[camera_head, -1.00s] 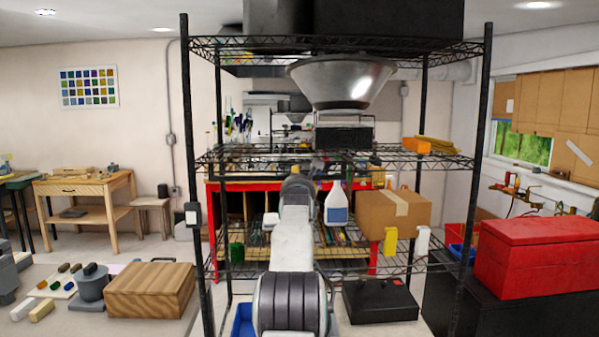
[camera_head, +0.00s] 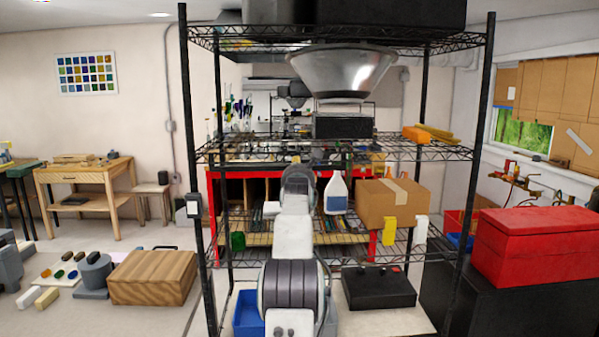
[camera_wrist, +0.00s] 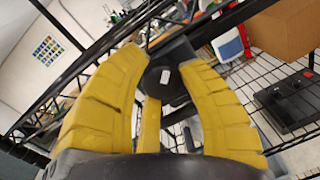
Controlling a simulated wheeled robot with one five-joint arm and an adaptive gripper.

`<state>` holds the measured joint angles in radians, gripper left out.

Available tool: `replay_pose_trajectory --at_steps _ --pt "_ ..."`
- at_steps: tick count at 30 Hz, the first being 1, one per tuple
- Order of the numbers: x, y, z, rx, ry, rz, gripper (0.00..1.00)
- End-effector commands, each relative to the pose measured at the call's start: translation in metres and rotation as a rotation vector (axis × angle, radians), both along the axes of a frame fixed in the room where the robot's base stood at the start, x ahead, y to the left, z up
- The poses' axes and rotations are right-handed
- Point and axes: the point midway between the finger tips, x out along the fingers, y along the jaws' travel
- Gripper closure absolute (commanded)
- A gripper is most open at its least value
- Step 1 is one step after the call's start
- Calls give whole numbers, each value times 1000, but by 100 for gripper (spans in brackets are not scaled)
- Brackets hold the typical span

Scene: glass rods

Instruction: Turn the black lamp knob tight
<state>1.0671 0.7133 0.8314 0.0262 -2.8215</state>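My gripper (camera_wrist: 165,62) shows large in the wrist view, its ribbed yellow fingers spread apart. A dark rounded piece with a small white mark (camera_wrist: 165,79) appears between and beyond the fingertips; it may be the black lamp knob, but I cannot be sure. I see no finger clearly touching it. In the head view my arm reaches forward into the wire rack and hides the gripper. A silver lamp-like dome (camera_head: 341,72) hangs under the rack's top shelf. No knob can be made out with certainty in the head view.
The black wire rack (camera_head: 204,150) surrounds my arm's reach with posts and shelves. A white spray bottle (camera_head: 336,200) and a cardboard box (camera_head: 392,203) stand right of my arm. A black case (camera_head: 378,289) sits low right, a blue bin (camera_head: 247,314) low left.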

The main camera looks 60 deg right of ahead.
Motion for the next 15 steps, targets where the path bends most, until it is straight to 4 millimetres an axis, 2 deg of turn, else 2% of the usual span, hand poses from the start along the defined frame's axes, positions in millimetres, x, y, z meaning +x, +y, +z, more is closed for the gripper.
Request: replay_pose_trajectory --at_steps 2,10,15 --pt "0 0 0 0 0 0 74" --pt "0 0 1 -1 -1 1 98" --pt "0 0 1 -3 -2 0 99"
